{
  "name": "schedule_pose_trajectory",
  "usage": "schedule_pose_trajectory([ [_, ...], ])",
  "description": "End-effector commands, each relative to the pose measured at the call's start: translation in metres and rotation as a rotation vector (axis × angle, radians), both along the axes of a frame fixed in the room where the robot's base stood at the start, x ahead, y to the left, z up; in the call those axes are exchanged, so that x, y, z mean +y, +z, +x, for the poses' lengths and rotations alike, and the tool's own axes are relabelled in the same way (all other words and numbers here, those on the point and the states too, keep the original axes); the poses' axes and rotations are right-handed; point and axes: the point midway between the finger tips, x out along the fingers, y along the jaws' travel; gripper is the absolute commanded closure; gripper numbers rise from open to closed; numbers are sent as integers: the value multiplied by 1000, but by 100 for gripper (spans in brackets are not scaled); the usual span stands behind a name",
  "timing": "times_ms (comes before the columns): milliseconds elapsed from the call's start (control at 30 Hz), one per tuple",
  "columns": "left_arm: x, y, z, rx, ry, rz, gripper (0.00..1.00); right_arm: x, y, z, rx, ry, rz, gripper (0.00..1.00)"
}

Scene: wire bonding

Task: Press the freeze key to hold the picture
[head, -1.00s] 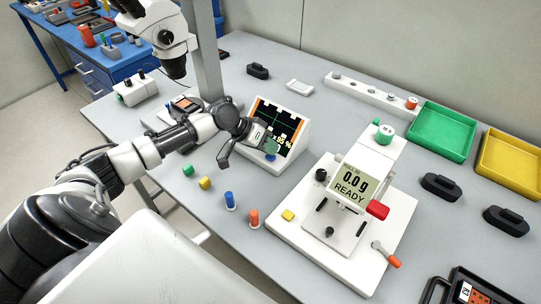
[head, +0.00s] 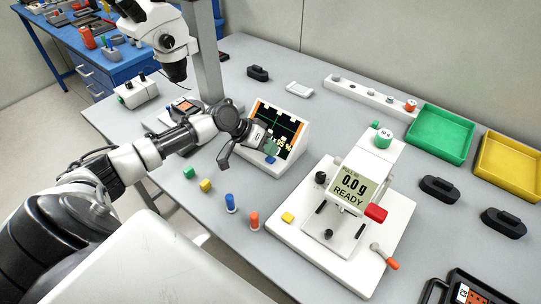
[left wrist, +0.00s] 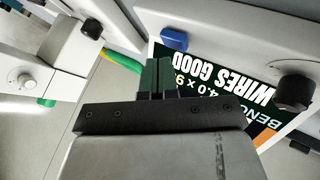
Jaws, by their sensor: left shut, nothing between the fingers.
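The small white monitor (head: 297,133) stands on the bench with a dark screen showing green lines. A blue key (head: 271,159) sits on its front below the screen; I see no label on it. It also shows in the left wrist view (left wrist: 174,39), just beyond my fingertips, beside the text "WIRES GOOD". My left gripper (head: 268,143) is shut and empty, held in front of the monitor and hiding part of the screen. Its dark green fingers (left wrist: 156,76) appear near the key; I cannot tell whether they touch it. My right gripper is not in view.
A microscope (head: 160,35) on a post stands behind my left arm. A white pull tester (head: 352,205) reading "0.0 g READY" is right of the monitor. Small coloured blocks and pegs, including a blue peg (head: 230,203), lie in front. Green (head: 441,134) and yellow trays sit at right.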

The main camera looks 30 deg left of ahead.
Motion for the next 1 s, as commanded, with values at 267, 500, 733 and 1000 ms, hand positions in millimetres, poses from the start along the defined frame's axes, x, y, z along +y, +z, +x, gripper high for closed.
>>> schedule_pose_trajectory([
  [267, 0, 4, 0, 0, 0, 0, 100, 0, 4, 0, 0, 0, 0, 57],
  [500, 0, 11, 0, -1, 1, 0, 100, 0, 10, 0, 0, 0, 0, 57],
  [733, 0, 35, 0, -2, 0, 0, 100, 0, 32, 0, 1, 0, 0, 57],
  [1000, 0, 56, 0, -1, 0, 0, 100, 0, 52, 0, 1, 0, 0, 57],
])
